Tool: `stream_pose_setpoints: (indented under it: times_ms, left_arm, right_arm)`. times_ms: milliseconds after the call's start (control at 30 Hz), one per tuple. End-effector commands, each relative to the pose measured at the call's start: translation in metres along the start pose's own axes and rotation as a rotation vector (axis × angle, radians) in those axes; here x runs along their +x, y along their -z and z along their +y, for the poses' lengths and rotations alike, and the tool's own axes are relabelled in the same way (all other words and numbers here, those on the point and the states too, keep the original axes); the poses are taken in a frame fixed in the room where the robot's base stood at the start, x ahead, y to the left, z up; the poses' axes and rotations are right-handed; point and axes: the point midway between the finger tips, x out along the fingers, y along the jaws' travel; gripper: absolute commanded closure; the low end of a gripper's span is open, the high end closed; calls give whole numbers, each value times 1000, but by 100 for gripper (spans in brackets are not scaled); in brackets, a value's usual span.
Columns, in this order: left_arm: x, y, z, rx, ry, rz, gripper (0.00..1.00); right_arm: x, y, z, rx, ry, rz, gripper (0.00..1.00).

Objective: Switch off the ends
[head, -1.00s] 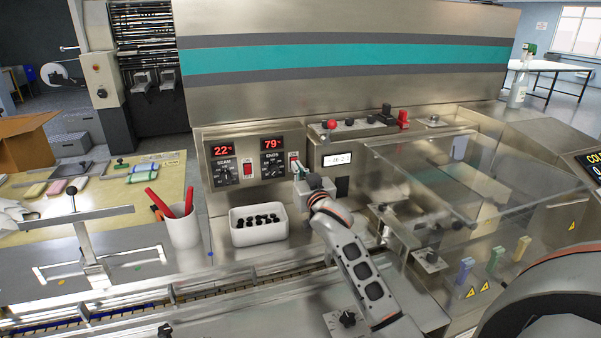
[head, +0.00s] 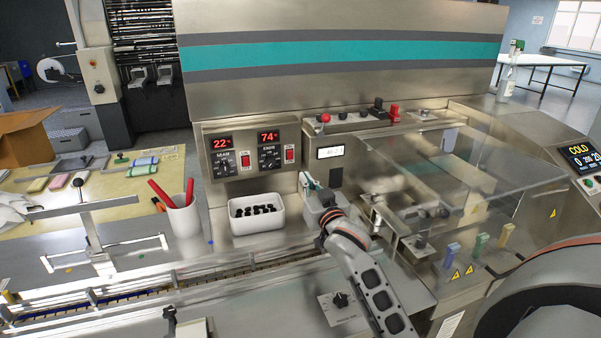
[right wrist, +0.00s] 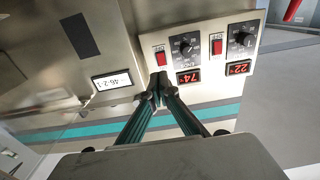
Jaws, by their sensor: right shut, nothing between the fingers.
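The ENDS control (head: 269,151) is on the steel panel, with a red display reading 74 above its dial. Its red rocker switch (head: 290,155) is just right of the dial; the wrist view shows this switch (right wrist: 160,57) upside down. The print on the rocker is too small to read surely. The SEAM control (head: 224,157), reading 22, is at the left with its own red switch (head: 245,160). My right gripper (head: 305,181) is shut and empty, below and right of the ENDS switch, apart from it. In the wrist view its fingertips (right wrist: 158,88) meet. My left gripper is out of view.
A white bin of black pieces (head: 257,213) stands below the panel. A cup with red-handled tools (head: 184,217) is to its left. A clear guard (head: 455,170) covers the machine at right. A red knob (head: 325,118) stands on the ledge above.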

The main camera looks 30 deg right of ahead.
Motion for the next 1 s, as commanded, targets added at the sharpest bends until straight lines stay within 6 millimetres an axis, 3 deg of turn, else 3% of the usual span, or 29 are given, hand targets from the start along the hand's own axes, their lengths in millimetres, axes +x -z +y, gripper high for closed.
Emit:
stream_pose_setpoints:
  times_ms: [233,1000]
  left_arm:
    - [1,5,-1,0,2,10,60]
    - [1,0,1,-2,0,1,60]
  right_arm:
    - [-21,0,0,0,0,0,100]
    - [-23,0,0,0,0,0,100]
